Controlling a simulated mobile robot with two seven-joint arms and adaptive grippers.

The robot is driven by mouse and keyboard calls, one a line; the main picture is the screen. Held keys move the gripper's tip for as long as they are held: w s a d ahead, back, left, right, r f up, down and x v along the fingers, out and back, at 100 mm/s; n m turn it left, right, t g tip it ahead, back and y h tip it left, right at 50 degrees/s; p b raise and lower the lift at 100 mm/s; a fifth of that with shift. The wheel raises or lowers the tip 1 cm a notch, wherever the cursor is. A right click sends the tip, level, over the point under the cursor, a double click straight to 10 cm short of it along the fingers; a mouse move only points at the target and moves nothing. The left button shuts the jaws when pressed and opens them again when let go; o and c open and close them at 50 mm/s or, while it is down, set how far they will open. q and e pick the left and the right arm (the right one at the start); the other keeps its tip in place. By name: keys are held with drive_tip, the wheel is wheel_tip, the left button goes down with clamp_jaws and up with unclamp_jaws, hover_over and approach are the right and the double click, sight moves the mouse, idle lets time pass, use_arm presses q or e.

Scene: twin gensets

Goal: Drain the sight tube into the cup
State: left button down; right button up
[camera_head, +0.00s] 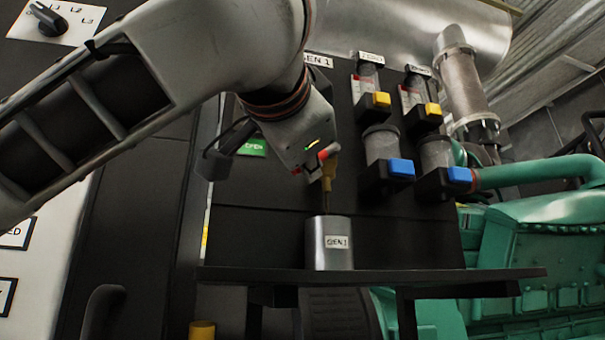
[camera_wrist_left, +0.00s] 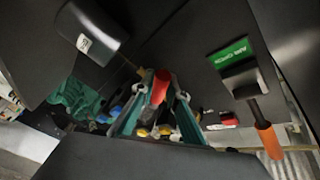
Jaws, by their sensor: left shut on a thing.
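The metal cup (camera_head: 329,255), labelled GEN 1, stands upright on the narrow black shelf (camera_head: 450,279). A brass drain valve (camera_head: 328,172) with a red handle (camera_head: 328,151) sits just above it. A thin brownish line, spout or liquid, runs from the valve toward the cup's mouth. My left gripper (camera_head: 318,163) is shut on the red handle; the left wrist view shows the handle (camera_wrist_left: 161,86) between its fingers. The cup (camera_wrist_left: 92,36) is at upper left there. The cup's inside is hidden, and I cannot make out the sight tube. My right gripper is out of view.
Cylinders with yellow knobs (camera_head: 432,109) and blue knobs (camera_head: 401,168) are on the black panel right of my gripper. A lever with an orange handle (camera_wrist_left: 269,140) hangs below a green label (camera_wrist_left: 230,52). The shelf right of the cup is clear. A green engine (camera_head: 540,240) stands behind.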

use_arm(q)
drive_tip(key=shift+d+f+n, duration=0.1)
drive_tip(key=shift+f+n, duration=0.1)
drive_tip(key=shift+n, duration=0.1)
drive_tip(key=c, duration=2)
unclamp_jaws()
drive_tip(key=shift+o, duration=0.2)
drive_tip(key=s+a, duration=0.1)
drive_tip(key=s, duration=1)
drive_tip(key=shift+s+a+f, duration=0.2)
drive_tip(key=shift+s+f, duration=0.2)
